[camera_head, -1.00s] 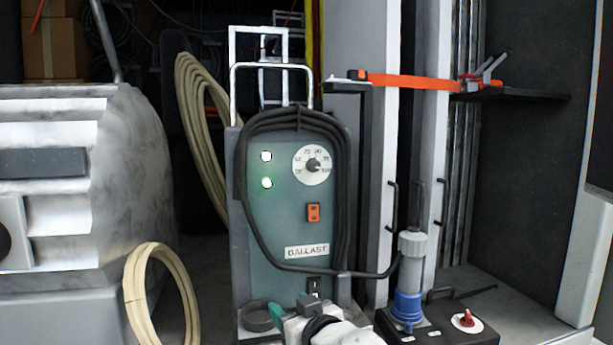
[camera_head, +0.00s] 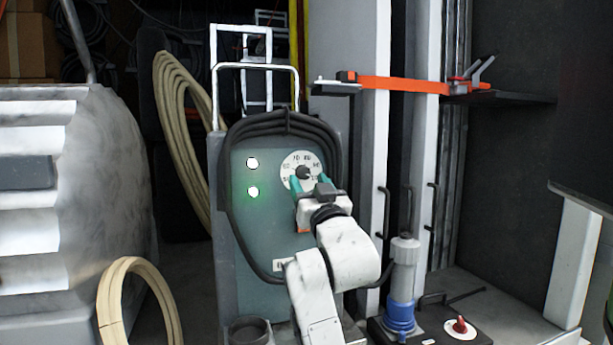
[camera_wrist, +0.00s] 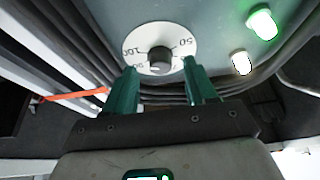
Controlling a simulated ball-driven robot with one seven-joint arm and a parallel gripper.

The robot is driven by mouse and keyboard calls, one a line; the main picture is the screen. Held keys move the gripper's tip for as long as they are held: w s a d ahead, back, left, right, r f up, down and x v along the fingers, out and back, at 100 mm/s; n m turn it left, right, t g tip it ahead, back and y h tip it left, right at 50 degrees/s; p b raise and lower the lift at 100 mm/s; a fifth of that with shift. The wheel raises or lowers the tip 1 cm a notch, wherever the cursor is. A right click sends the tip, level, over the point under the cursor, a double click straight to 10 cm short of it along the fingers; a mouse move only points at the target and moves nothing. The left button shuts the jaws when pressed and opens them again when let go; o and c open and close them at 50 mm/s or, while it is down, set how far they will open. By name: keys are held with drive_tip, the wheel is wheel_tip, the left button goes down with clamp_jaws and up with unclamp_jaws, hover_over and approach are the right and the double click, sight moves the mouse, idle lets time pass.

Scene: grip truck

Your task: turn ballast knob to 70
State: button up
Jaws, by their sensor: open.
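The ballast knob (camera_head: 303,171) is dark and round. It sits at the centre of a white numbered dial (camera_head: 289,160) on the grey-green ballast panel. In the wrist view the knob (camera_wrist: 160,57) shows near the top middle, with 50 and 100 readable on the dial (camera_wrist: 184,40). I cannot read its setting for sure. My gripper (camera_head: 308,184) is raised in front of the dial, its teal fingers open. In the wrist view the fingertips (camera_wrist: 160,66) lie to either side of the knob, with nothing held. I cannot tell whether they touch it.
Two lit indicators (camera_head: 253,177) sit left of the dial. A black cable (camera_head: 328,145) loops around the panel. A blue and grey plug (camera_head: 402,285) stands at lower right beside a red switch (camera_head: 460,325). An orange clamp (camera_head: 400,83) spans the posts behind.

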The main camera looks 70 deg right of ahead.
drive_tip(key=shift+x, duration=1)
clamp_jaws()
drive_tip(key=shift+n+p, duration=0.35)
drive_tip(key=shift+n, duration=0.05)
